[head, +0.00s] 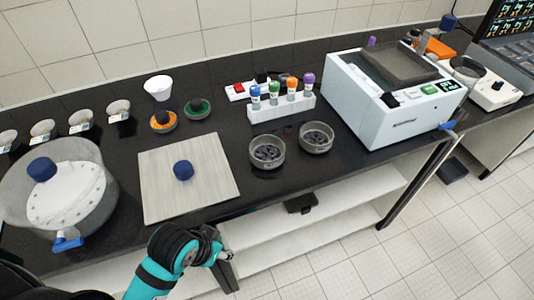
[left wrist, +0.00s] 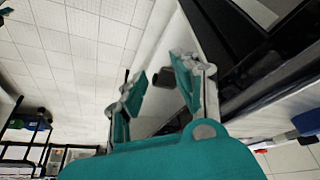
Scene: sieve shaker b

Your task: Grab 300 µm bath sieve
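Two round metal-rimmed dishes with dark pieces inside, which look like small sieves, stand on the black bench: the left one (head: 267,152) and the right one (head: 316,137). I cannot read any 300 µm marking on either. My left gripper (head: 222,252) is low, in front of the bench's front edge, to the left of and below both dishes, and touches neither. In the left wrist view the fingers of the left gripper (left wrist: 160,82) are apart with nothing between them. My right gripper is not in view.
A pale board (head: 215,180) with a blue knob lies left of the dishes. A white rack (head: 283,111) of coloured-cap bottles stands behind them. A large white-blue bath (head: 385,125) stands to the right. A clear round vessel (head: 95,205) stands at the far left.

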